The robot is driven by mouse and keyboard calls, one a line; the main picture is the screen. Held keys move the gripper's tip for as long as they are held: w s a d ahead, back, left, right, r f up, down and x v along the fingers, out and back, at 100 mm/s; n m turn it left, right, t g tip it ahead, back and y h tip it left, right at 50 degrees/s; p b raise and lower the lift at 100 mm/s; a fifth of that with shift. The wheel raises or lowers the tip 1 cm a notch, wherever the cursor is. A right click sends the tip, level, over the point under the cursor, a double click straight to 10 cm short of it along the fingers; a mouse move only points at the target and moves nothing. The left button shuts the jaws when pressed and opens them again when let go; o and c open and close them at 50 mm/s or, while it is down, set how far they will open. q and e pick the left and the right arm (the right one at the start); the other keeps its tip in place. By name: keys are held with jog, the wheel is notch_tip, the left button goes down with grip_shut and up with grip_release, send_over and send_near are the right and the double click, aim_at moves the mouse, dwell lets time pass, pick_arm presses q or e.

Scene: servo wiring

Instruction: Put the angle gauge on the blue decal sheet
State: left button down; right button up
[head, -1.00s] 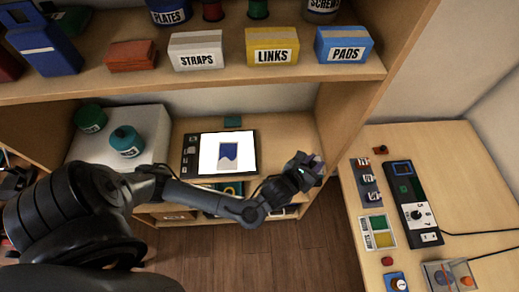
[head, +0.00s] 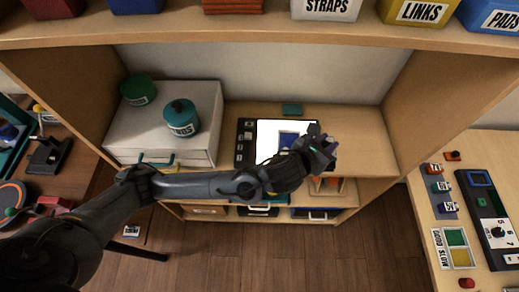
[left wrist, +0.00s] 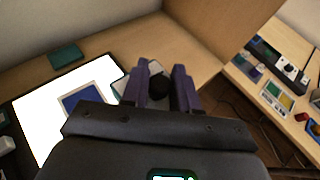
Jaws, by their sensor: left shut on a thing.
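The blue decal sheet (head: 288,139) lies on a glowing white light pad (head: 263,134) on the shelf; it also shows in the left wrist view (left wrist: 88,100), partly hidden by my wrist. My left gripper (head: 322,150) is over the right edge of the pad. In the left wrist view my left gripper (left wrist: 160,82) is shut on a dark round part, which I take to be the knob of the angle gauge (left wrist: 158,90). A pale flat piece shows behind the fingers. Most of the held thing is hidden by the fingers. My right gripper is not in view.
A small teal block (head: 292,109) lies behind the pad. A white drawer box (head: 206,99) with two green tins stands left of it. The shelf right of the pad is clear up to the side panel (head: 425,100). An upper shelf (head: 250,37) overhangs.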

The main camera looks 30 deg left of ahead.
pick_arm(q)
jog(key=shift+w+d+r+b, duration=0.1)
jog(key=shift+w+r+b, duration=0.8)
jog(key=shift+r, duration=0.25)
jog(key=shift+w, duration=0.2)
jog(key=a+f, duration=0.6)
jog(key=a, duration=0.5)
send_over(289, 144)
jog(key=shift+f+b, duration=0.45)
jog(key=shift+f, duration=1.8)
